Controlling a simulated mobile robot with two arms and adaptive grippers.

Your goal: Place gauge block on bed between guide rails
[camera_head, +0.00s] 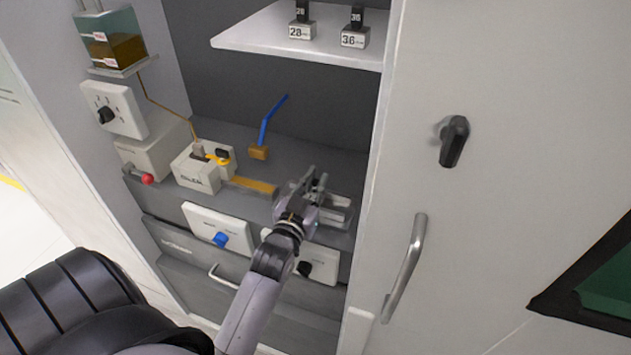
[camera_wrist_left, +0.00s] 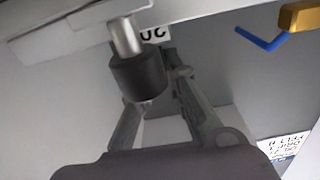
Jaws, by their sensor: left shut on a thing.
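My left gripper (camera_head: 316,183) is in the cabinet, over the right end of the grey ledge. In the left wrist view the gripper (camera_wrist_left: 165,62) is shut, with a white label of a gauge block (camera_wrist_left: 152,33) showing at its fingertips. The label is partly hidden and its number is not clear. Metal guide rails (camera_head: 338,212) show just right of and below the gripper; the bed between them is mostly hidden by it. I cannot tell whether the block touches the bed. My right gripper is not in view.
Two blocks, marked 28 (camera_head: 301,31) and 36 (camera_head: 355,39), stand on the white shelf (camera_head: 250,40) above. A brass block with a blue handle (camera_head: 259,152) lies behind. The cabinet door (camera_head: 500,60) is at right.

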